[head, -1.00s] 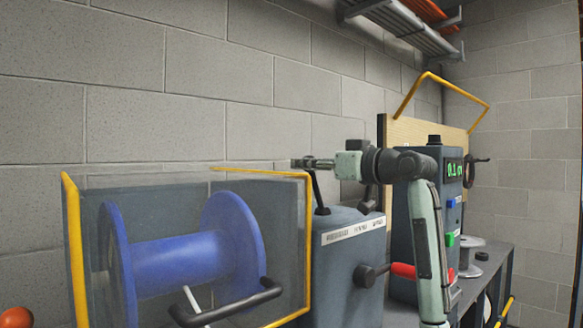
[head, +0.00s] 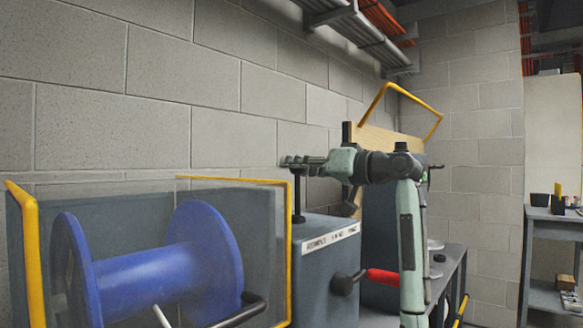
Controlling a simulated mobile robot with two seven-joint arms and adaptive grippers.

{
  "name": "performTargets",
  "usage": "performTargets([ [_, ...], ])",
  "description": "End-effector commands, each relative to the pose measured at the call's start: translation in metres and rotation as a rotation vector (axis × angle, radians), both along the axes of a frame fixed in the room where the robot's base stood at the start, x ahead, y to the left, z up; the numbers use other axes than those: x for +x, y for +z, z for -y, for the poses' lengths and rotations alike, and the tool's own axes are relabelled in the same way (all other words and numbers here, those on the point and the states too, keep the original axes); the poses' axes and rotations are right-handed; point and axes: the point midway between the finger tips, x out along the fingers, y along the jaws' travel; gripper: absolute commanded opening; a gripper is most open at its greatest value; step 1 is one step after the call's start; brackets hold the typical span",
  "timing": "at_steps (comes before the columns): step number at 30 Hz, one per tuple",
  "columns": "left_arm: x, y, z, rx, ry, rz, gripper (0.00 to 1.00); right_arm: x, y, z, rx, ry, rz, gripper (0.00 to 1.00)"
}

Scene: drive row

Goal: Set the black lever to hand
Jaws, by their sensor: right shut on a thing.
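The black lever (head: 298,203) stands on top of a blue-grey box (head: 325,262) and looks about upright. A white label strip (head: 332,239) with small marks runs along the box's upper front edge; I cannot read it clearly. My right gripper (head: 290,161) reaches in from the right and is shut on the lever's upper end, hiding its top. My left gripper is out of view.
A blue drum (head: 150,275) sits left of the box behind a clear guard with a yellow frame (head: 292,250). A bench (head: 552,222) stands far right.

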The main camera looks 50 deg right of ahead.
Motion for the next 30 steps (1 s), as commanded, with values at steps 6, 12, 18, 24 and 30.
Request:
performTargets([
  [6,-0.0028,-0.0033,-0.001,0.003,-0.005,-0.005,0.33,-0.0004,-0.0001,0.0022,0.007,-0.003,-0.001,0.0],
  [12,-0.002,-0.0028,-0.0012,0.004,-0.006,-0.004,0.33,-0.0004,-0.0001,0.0022,0.006,-0.004,-0.001,0.0],
  [18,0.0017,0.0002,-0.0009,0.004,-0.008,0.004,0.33,-0.0002,-0.0002,0.0018,0.006,-0.003,-0.001,0.51],
  [24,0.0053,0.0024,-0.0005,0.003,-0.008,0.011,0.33,-0.0002,-0.0001,0.0014,0.006,-0.002,0.0,0.52],
  [30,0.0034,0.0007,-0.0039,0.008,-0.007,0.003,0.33,-0.0068,-0.0004,0.0023,0.005,-0.003,-0.001,0.52],
])
